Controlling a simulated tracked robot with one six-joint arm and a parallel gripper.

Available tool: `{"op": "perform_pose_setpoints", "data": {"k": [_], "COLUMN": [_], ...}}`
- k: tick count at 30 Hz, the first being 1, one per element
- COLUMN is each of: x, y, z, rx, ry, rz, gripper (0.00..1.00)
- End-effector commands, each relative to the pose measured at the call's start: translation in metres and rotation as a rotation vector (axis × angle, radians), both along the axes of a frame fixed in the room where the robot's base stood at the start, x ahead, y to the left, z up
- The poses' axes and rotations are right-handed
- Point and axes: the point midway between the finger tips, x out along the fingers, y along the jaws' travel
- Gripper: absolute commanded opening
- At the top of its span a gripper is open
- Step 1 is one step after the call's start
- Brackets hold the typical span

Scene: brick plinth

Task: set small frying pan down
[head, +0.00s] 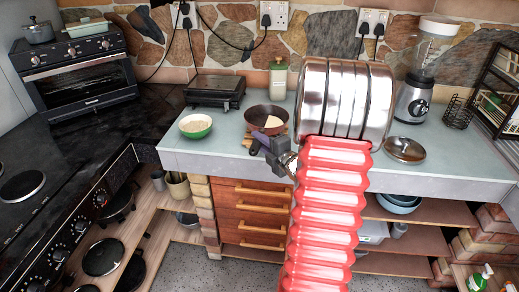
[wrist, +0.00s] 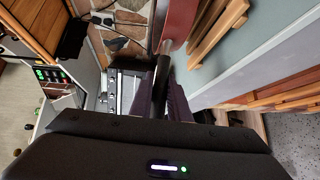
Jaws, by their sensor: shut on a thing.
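The small frying pan (head: 264,117) is dark inside with a reddish-brown outside and holds a pale wedge-shaped patch. It is over a slatted wooden trivet (head: 273,134) near the counter's front edge. I cannot tell whether the pan touches the trivet. My gripper (head: 263,146) is shut on the pan's handle, on the side facing me. In the wrist view the dark handle (wrist: 161,88) runs between the two purple fingers, with the red pan side (wrist: 177,20) beyond and the wooden slats (wrist: 213,38) to its right. My arm hides the counter right of the pan.
A green bowl (head: 196,126) of pale food stands left of the pan, and a black grill (head: 215,92) behind it. A green-white canister (head: 278,77) stands behind the pan. At right are a metal lid (head: 405,149) and a blender (head: 413,98). The counter's front left is clear.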

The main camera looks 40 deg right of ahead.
Motion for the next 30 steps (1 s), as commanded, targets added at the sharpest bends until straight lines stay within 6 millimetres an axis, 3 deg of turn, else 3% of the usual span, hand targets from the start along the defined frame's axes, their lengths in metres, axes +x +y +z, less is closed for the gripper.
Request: {"op": "perform_pose_setpoints", "data": {"k": [9,21,22,30], "x": [0.0,0.0,-0.001,-0.001], "y": [0.0,-0.001,-0.001,-0.001], "z": [-0.033,-0.037,-0.038,-0.038], "rx": [0.001,-0.002,0.0,0.0], "ry": [-0.001,-0.002,0.001,0.0], "rz": [-0.001,-0.002,-0.002,-0.002], "gripper": [0.0,0.0,0.17,0.35]}}
